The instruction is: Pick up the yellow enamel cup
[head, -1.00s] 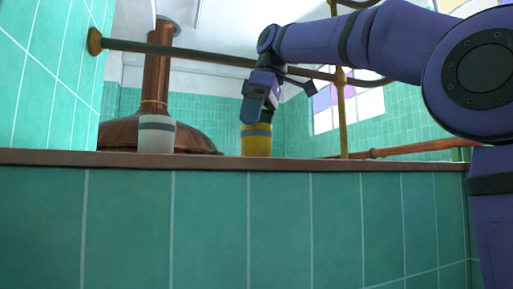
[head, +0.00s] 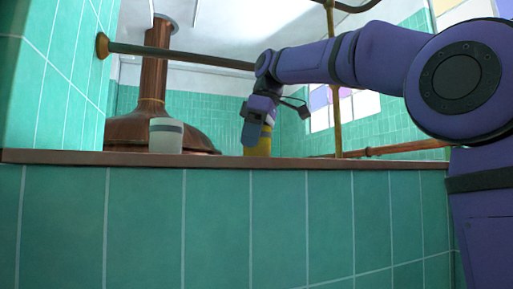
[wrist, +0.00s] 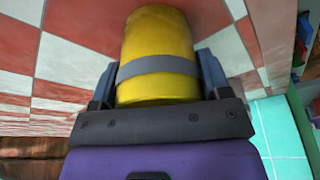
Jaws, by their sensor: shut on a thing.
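The yellow enamel cup (head: 259,148) stands behind the brown ledge in the head view, with its foot at the ledge line. My gripper (head: 253,128) hangs over it from above and hides much of its upper part. In the wrist view the cup (wrist: 158,40) is yellow with a grey band and lies between the two dark fingers of my gripper (wrist: 157,80), which are shut on it. I cannot tell whether its base touches a surface.
A pale cup with a grey band (head: 166,137) stands left of the yellow one. A copper kettle (head: 130,130) is behind. A rail (head: 180,54) and a vertical brass pipe (head: 336,110) run near my arm. The brown ledge (head: 60,157) tops a green tiled wall.

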